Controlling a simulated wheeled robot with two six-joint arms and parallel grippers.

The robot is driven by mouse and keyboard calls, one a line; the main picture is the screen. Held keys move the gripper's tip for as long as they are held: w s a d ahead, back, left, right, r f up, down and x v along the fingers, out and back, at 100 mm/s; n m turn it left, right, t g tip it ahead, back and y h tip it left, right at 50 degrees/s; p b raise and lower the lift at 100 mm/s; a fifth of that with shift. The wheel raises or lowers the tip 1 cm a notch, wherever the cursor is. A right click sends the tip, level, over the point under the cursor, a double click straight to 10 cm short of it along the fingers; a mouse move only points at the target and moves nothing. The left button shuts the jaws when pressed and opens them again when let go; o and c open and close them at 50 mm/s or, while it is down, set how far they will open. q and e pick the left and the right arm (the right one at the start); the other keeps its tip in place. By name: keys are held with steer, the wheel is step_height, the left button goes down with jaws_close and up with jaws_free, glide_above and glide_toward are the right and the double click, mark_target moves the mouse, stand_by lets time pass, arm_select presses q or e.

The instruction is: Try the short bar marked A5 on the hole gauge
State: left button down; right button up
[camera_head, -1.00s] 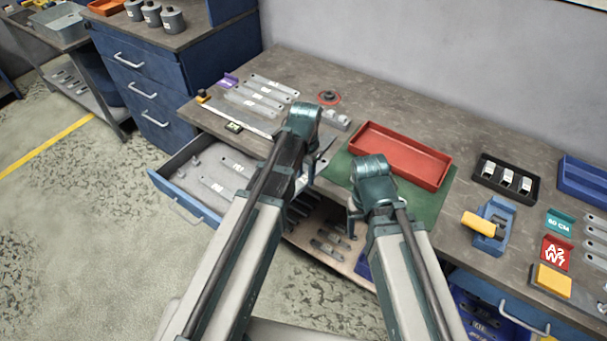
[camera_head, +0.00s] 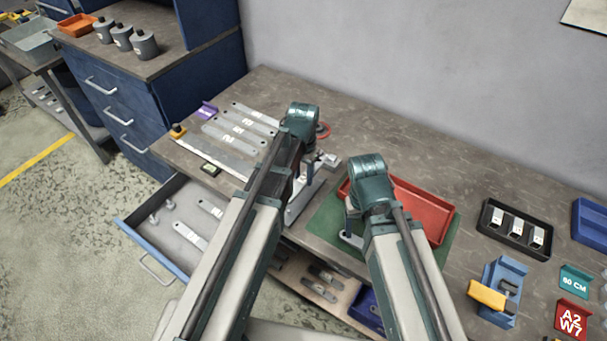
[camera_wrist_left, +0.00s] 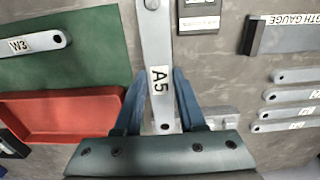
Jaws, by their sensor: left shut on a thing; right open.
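In the head view my left gripper (camera_head: 303,182) holds the bar (camera_head: 297,208) over the bench's front edge, left of the green mat. A grey block (camera_wrist_left: 218,117) lies beyond the left fingers, partly hidden; I cannot tell whether it is the hole gauge. My right gripper (camera_head: 350,226) is open above the mat, by a bar marked W3 (camera_wrist_left: 30,43).
The red tray (camera_head: 432,203) stands on the green mat (camera_head: 322,222). Several bars (camera_head: 238,131) lie at the back left, near a long gauge (camera_wrist_left: 285,33) lettered as a length gauge. An open drawer (camera_head: 150,247) juts out at front left. A black tray (camera_head: 515,228) stands at right.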

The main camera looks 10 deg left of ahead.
arm_select(q)
steer(key=shift+s+f, duration=0.1)
arm_select(e)
steer(key=shift+s+f, duration=0.1)
arm_select(q)
steer(key=shift+f+b, duration=2.1)
steer(key=shift+b, duration=0.15)
arm_select(e)
glide_above(357, 247)
steer(key=shift+a+f, duration=0.15)
steer(key=shift+f, duration=2)
arm_select(q)
steer(key=shift+f+b, duration=1.35)
arm_select(e)
steer(key=shift+f, duration=1.35)
arm_select(q)
steer(key=shift+r+p, duration=1.95)
arm_select(e)
steer(key=shift+r, duration=1.95)
arm_select(q)
steer(key=shift+f, duration=0.15)
arm_select(e)
steer(key=shift+f, duration=0.15)
arm_select(q)
steer(key=shift+f+b, duration=0.45)
steer(key=shift+b, duration=0.15)
arm_select(e)
steer(key=shift+f, duration=0.45)
